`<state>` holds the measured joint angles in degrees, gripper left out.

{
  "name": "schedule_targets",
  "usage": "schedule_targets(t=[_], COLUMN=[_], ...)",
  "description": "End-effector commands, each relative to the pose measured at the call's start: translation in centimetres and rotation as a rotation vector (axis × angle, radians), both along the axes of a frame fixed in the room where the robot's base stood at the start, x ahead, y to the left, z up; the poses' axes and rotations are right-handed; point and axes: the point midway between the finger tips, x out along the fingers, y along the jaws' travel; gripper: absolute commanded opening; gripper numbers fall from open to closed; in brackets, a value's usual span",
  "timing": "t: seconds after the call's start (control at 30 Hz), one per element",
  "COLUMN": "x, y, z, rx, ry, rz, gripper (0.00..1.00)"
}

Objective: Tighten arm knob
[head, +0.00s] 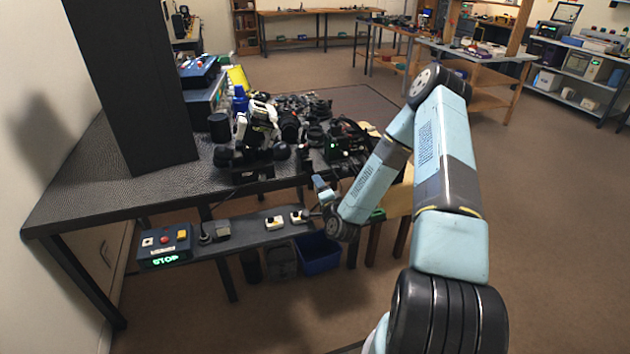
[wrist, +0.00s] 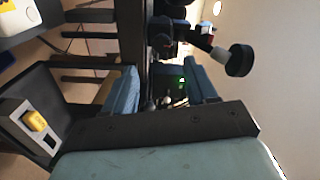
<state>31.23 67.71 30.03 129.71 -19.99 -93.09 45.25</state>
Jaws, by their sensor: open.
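My gripper (head: 322,188) is in front of the bench's front edge in the head view, just above the low shelf. In the wrist view my gripper (wrist: 164,88) is open, its two blue fingers apart with no object clearly held between them. A black round knob (wrist: 240,60) on a short stem shows to the right of the right finger, apart from it. In the head view, dark round knob-like parts (head: 280,152) sit at the bench's front edge, left of my gripper. I cannot tell which of these is the arm knob.
The black bench (head: 90,185) carries crowded dark equipment. The low shelf below holds a STOP box (head: 165,246) and small switch boxes (head: 275,222); one with a yellow button (wrist: 35,120) is close in the wrist view. A blue bin (head: 318,250) is below. Floor at right is clear.

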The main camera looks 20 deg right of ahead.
Motion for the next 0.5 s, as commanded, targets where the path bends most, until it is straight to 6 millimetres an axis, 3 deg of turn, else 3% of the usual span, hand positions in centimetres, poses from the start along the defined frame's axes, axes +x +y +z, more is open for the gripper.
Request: schedule_targets(t=[0.2, 0.5], x=[-3.5, -5.2], y=[-0.3, -0.4], z=[-0.2, -0.1], rx=[0.0, 0.0], ry=[0.003, 0.001], rz=[0.0, -0.001], gripper=[0.57, 0.57])
